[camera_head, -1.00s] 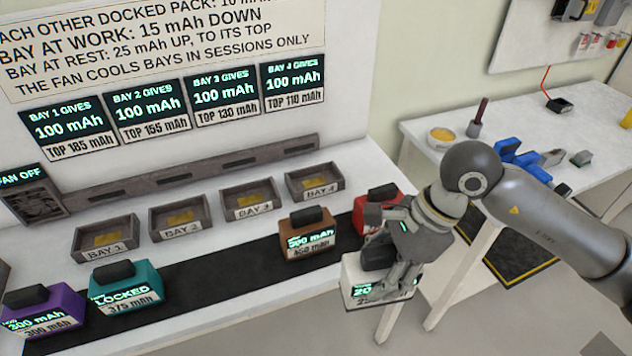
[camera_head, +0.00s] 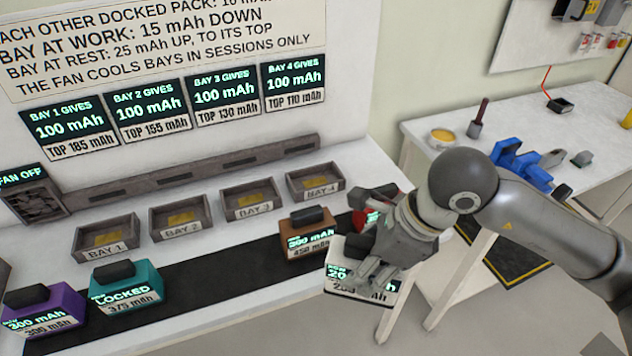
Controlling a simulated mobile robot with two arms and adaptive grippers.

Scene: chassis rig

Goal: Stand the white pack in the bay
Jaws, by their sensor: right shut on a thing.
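The white pack (camera_head: 344,281) has a lit green label and is partly hidden behind the fingers. My right gripper (camera_head: 366,268) is shut on it from above and holds it near the table's front right edge, tilted in the picture. Four bays stand in a row: Bay 1 (camera_head: 106,253), Bay 2 (camera_head: 180,233), Bay 3 (camera_head: 253,211) and Bay 4 (camera_head: 316,192). Each is a grey open tray; no pack stands in them, and yellow pads show in their floors. My left gripper is not in view.
On the dark strip (camera_head: 215,284) stand a purple pack (camera_head: 43,318), a teal pack (camera_head: 126,299) marked LOCKED and a brown pack (camera_head: 308,245). A red pack (camera_head: 370,216) is mostly hidden behind my right gripper. A side table (camera_head: 590,120) stands at right.

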